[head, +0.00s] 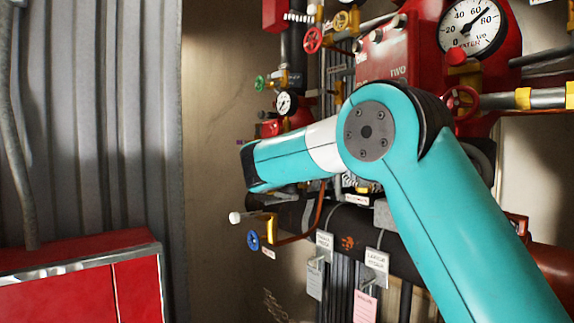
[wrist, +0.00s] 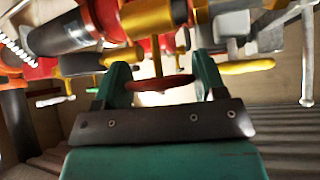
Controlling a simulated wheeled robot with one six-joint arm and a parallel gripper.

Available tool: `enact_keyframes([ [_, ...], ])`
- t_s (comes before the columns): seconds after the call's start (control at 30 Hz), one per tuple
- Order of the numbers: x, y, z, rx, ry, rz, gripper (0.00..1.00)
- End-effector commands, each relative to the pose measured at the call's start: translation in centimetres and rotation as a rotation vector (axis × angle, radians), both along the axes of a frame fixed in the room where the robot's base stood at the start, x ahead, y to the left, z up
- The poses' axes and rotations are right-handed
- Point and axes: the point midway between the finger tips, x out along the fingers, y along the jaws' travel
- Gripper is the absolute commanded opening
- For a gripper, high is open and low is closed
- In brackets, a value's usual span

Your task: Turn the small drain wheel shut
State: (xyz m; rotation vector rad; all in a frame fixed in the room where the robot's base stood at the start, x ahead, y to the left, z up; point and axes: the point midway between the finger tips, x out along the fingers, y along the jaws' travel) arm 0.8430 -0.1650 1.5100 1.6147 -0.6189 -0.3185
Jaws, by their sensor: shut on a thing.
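A small red wheel (wrist: 162,83) sits on a stem under a yellow valve body (wrist: 150,18) in the wrist view. My gripper (wrist: 161,78) has one green finger on each side of this wheel and is shut on it. The wheel is seen nearly edge-on, so how far it is turned cannot be told. In the head view my arm covers the gripper, and I cannot make out the held wheel there.
A blue wheel (head: 253,240) is low on the pipework, a green wheel (head: 260,83) and a red wheel (head: 313,40) higher up. A large gauge (head: 471,27) is at upper right. A red cabinet (head: 80,285) stands lower left. A yellow lever (wrist: 246,67) is close beside my gripper.

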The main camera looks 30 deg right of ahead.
Motion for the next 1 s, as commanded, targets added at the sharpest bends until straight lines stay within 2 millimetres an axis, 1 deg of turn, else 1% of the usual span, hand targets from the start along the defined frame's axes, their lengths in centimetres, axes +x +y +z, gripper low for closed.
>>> enact_keyframes([
  [0.23,0.0,0.0,-0.1,0.002,0.0,0.0,0.41],
  [0.27,0.0,0.0,-0.1,0.002,0.0,0.0,0.69],
  [0.3,0.0,0.0,-0.1,0.002,0.0,0.0,0.78],
  [0.33,0.0,0.0,-0.1,0.002,0.0,0.0,0.85],
  [0.37,0.0,0.0,-0.1,0.002,0.0,0.0,0.9],
  [0.63,0.0,0.1,-0.1,0.001,0.0,0.0,0.9],
  [0.73,-0.5,0.4,-0.3,0.001,-0.001,0.001,0.9],
  [0.87,-2.2,1.6,-0.9,0.001,-0.001,0.004,0.9],
  [1.0,-5.0,3.6,-1.6,0.001,-0.002,0.005,0.9],
])
